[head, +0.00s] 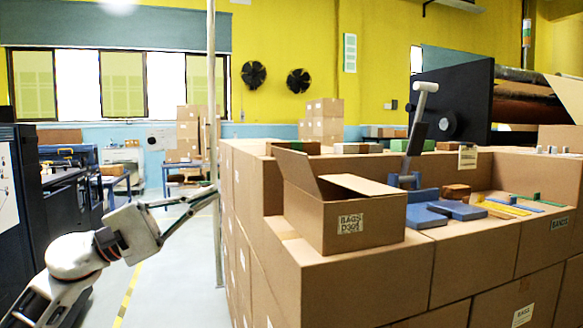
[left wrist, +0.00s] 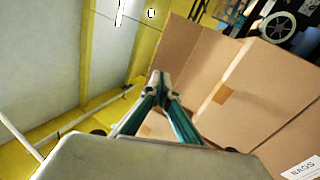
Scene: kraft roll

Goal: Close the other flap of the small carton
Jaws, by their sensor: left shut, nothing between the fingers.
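The small carton (head: 362,224) stands upright on the stacked boxes, with a label on its front. Its left flap (head: 297,169) stands up and leans outward to the left. Its right flap (head: 362,185) lies nearly flat over the right part of the top, leaving a dark gap on the left. My left gripper (head: 214,189) is shut and empty, left of the carton and apart from it. In the left wrist view its fingertips (left wrist: 160,80) meet in front of brown cardboard; I cannot tell which face that is. My right gripper is not in view.
The carton sits near the front left of the box stack (head: 345,284). A thin pole (head: 212,90) rises near my left gripper. Open floor lies left.

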